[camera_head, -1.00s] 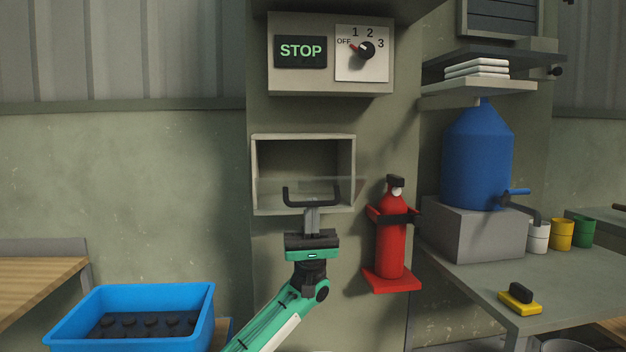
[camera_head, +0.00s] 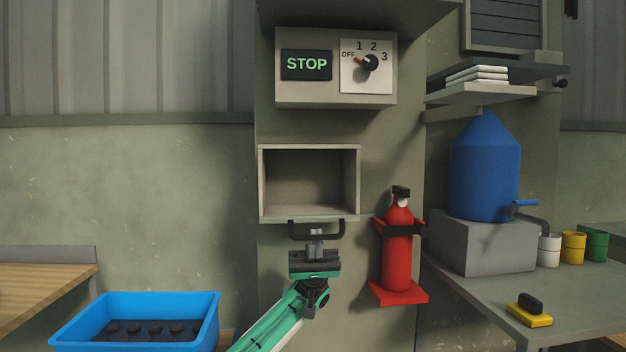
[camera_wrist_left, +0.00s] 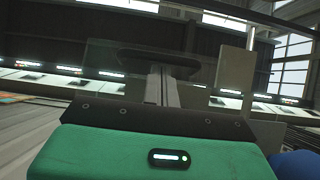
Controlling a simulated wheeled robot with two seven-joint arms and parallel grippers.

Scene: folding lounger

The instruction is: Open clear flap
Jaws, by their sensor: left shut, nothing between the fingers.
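The open-fronted box (camera_head: 262,185) on the pillar shows its dark interior uncovered. The clear flap is hard to see; it seems folded down at the box's lower edge and nearly edge-on. Its dark handle (camera_head: 292,232) sits just below the box. My left gripper (camera_head: 316,238) is shut and empty, with its fingers at the middle of the handle; I cannot tell whether they touch. In the left wrist view the handle (camera_wrist_left: 135,58) lies across the tips of my left gripper (camera_wrist_left: 161,75). My right gripper is not in view.
A control box with a STOP display (camera_head: 306,64) and dial (camera_head: 369,63) is above. A red fire extinguisher (camera_head: 397,262) hangs close on the right. A blue crate (camera_head: 135,305) is lower left. A bench with a blue jug (camera_head: 484,175) stands at the right.

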